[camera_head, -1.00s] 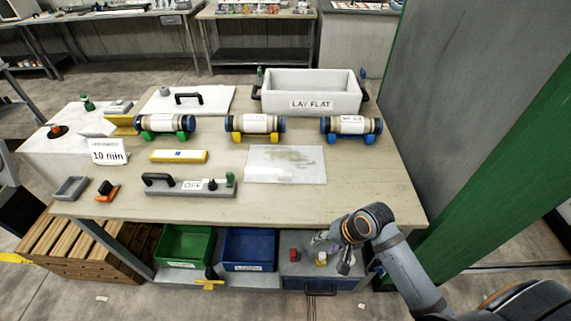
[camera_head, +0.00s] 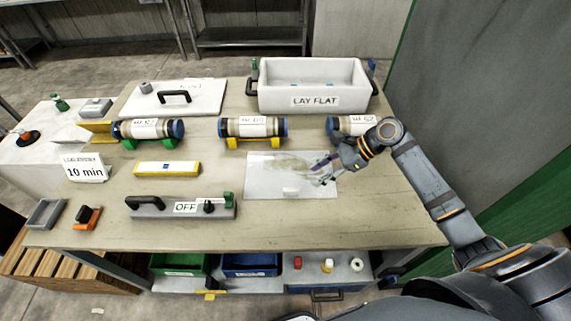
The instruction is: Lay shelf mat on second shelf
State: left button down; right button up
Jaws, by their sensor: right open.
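A pale, translucent sheet (camera_head: 262,184), which may be the shelf mat, lies flat on the workbench top (camera_head: 385,215). It has a faint greenish patch and a small white mark near its front edge. My right gripper (camera_head: 322,172) is open over the sheet's right part; I cannot tell whether its fingers touch the sheet. A thin purple strip shows by the fingers, and I cannot tell what it is. Part of the sheet's right side is hidden by the gripper. A lower shelf under the bench is mostly hidden by what stands on it. My left gripper is out of view.
A white "LAY FLAT" tray (camera_head: 270,103) stands behind the sheet. Tubes on yellow (camera_head: 253,126) and green (camera_head: 148,130) cradles are nearby; another is partly behind my arm. An "OFF" bar (camera_head: 165,212) lies front left. Green (camera_head: 180,272) and blue (camera_head: 250,272) bins sit below.

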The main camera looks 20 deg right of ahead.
aim_at(291, 189)
jog(key=shift+s+a+f, duration=0.3)
jog(key=shift+a+f, duration=0.1)
jog(key=shift+a, duration=0.2)
jog(key=shift+s+a+f, duration=0.25)
jog(key=shift+a+f, duration=0.1)
jog(key=shift+a, duration=0.25)
jog(key=shift+w+a+f, duration=0.6)
jog(key=shift+f, duration=0.25)
jog(key=shift+w+a+f, duration=0.2)
jog(key=shift+a+f, duration=0.25)
jog(key=shift+a, duration=0.1)
jog(key=x, duration=0.3)
jog(key=shift+w+d+p, duration=0.1)
jog(key=shift+w+p, duration=0.1)
jog(key=shift+p, duration=0.2)
jog(key=shift+w+a+f, duration=0.1)
jog(key=shift+a+f, duration=0.2)
jog(key=c, duration=0.6)
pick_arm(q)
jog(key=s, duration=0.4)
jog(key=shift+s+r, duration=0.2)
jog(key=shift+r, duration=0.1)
pick_arm(e)
grip_shut()
